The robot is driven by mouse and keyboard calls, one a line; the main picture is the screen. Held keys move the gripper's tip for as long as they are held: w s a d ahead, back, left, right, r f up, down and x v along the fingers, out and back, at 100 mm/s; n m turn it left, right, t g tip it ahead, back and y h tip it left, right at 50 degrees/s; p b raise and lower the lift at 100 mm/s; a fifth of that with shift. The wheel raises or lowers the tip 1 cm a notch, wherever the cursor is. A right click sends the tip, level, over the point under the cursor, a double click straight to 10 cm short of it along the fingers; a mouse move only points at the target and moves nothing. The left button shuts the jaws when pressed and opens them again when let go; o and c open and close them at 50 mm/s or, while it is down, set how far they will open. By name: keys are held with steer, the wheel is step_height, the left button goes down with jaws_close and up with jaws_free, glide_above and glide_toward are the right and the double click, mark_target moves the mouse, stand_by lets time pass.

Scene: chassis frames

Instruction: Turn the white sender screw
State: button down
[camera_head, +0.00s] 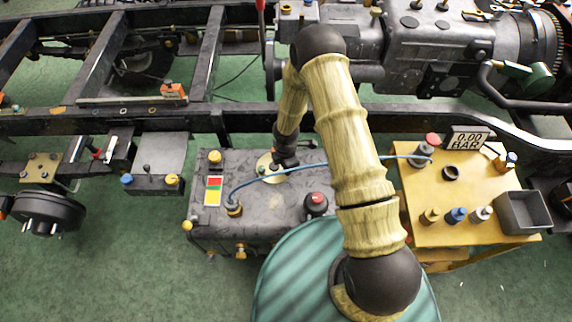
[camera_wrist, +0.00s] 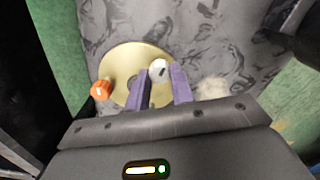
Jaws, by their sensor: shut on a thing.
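The white sender screw (camera_wrist: 158,68) shows in the wrist view as a white round head with a dark slot. It sits at the right part of a round brass sender plate (camera_wrist: 128,58) on a grey mottled tank. My gripper (camera_wrist: 161,82) has its two purple fingers on either side of the white screw and is shut on it. An orange screw (camera_wrist: 101,90) stands at the plate's left edge. In the head view the plate (camera_head: 264,160) lies on top of the tank (camera_head: 265,220), and my gripper (camera_head: 286,162) is over its right side, hiding the white screw.
A red-topped knob (camera_head: 316,203) stands right of the plate. The chassis rail (camera_head: 120,118) runs behind the tank.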

steer(key=shift+r+n, duration=0.1)
steer(key=shift+n, duration=1.2)
steer(key=c, duration=1.2)
jaws_free()
step_height(320, 180, up, 17)
steer(key=p, duration=0.1)
steer(key=shift+r+p, duration=0.15)
steer(key=shift+p, duration=0.15)
